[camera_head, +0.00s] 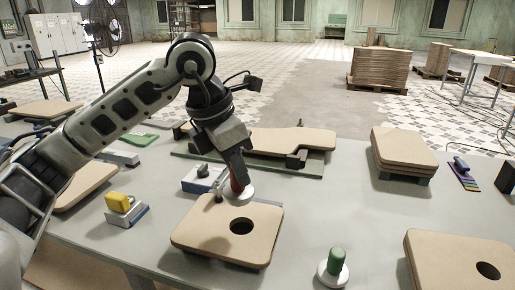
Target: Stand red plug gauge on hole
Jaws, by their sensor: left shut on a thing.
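The red plug gauge (237,186) has a red handle and a pale round base. My left gripper (238,178) is shut on its handle, pointing down from above. The gauge is by the far edge of the near middle tan board (200,232), behind the round dark hole (241,226) in that board. I cannot tell whether its base touches the board. The fingers hide part of the handle. My right gripper is not in view.
A green plug gauge (337,262) stands right of the board. A yellow-topped block (120,203) is at left, and a blue-grey block (200,184) is behind. Another holed board (450,265) lies at right. Stacked boards (403,150) sit farther back. Bare table shows between them.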

